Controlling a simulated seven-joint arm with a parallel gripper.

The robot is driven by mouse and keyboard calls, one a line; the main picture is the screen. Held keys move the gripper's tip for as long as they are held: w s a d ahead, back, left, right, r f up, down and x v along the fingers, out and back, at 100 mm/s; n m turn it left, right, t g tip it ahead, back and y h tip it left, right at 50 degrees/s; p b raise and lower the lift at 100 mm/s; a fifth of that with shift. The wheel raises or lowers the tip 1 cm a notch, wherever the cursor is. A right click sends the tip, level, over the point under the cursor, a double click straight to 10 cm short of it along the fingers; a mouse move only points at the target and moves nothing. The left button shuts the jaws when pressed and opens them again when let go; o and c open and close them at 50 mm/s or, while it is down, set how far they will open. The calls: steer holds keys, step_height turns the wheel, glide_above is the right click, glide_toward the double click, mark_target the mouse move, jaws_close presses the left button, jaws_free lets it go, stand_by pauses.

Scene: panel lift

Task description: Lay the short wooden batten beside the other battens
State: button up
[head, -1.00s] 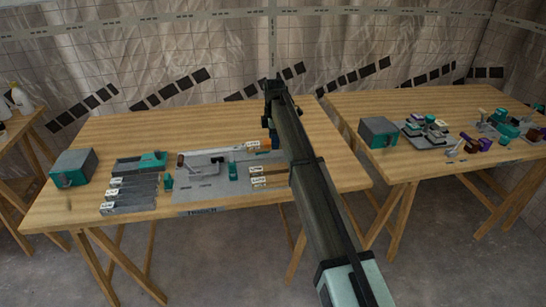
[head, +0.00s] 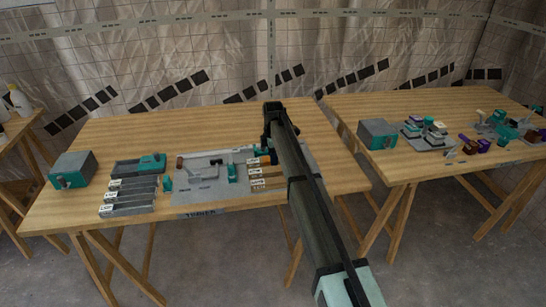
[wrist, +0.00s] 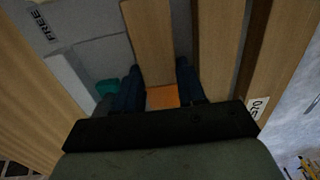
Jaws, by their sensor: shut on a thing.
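In the wrist view a wooden batten (wrist: 149,35) runs between the two dark fingers of my gripper (wrist: 158,84), which is shut on it. An orange patch (wrist: 162,97) shows close to the palm. Other wooden battens (wrist: 219,45) lie to its right, roughly parallel, with narrow dark gaps between. In the head view my gripper (head: 271,145) is low over the right part of the near table. Labelled batten ends (head: 257,180) show just left of my arm, which hides the rest. I cannot tell whether the held batten touches the surface.
A grey board (head: 205,188) with teal and grey parts lies left of the battens. Dark slotted trays (head: 130,195) and a grey-teal box (head: 73,170) stand further left. A second table (head: 460,110) with clutter is at the right. The back of the near table is clear.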

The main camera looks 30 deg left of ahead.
steer(key=o, duration=0.8)
step_height(320, 180, up, 12)
steer(key=shift+r, duration=0.1)
stand_by(0.3)
